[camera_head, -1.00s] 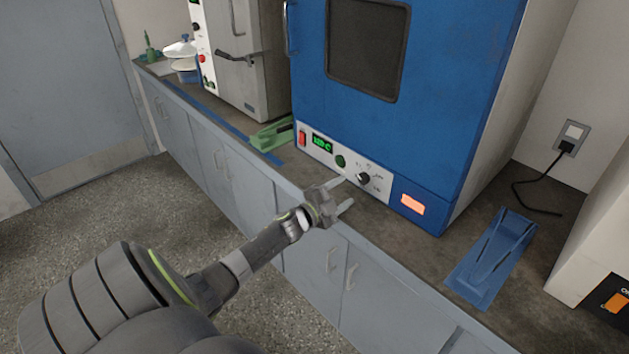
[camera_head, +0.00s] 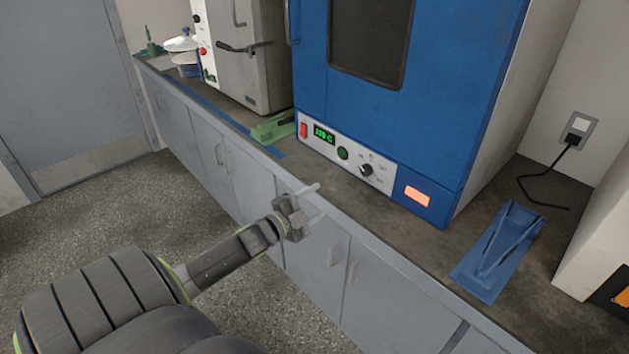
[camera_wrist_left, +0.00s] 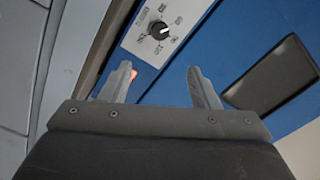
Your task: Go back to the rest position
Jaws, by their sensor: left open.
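My left gripper (camera_head: 318,203) is open and empty, in front of the bench's front edge in the head view. Its two separate fingers also show in the left wrist view (camera_wrist_left: 160,85), with nothing between them. The blue oven (camera_head: 440,110) stands on the bench behind it, with a lit green display (camera_head: 324,134) and a black knob (camera_head: 366,170). The knob also shows in the left wrist view (camera_wrist_left: 159,28), beyond the fingers. The gripper is apart from the oven. My right gripper is not in view.
The dark bench top (camera_head: 370,216) runs along grey cabinets (camera_head: 310,250). A blue stand (camera_head: 497,252) lies right of the oven, a green one (camera_head: 273,127) left of it. A grey-white appliance (camera_head: 250,75) stands further left. Open floor (camera_head: 110,215) lies before the cabinets.

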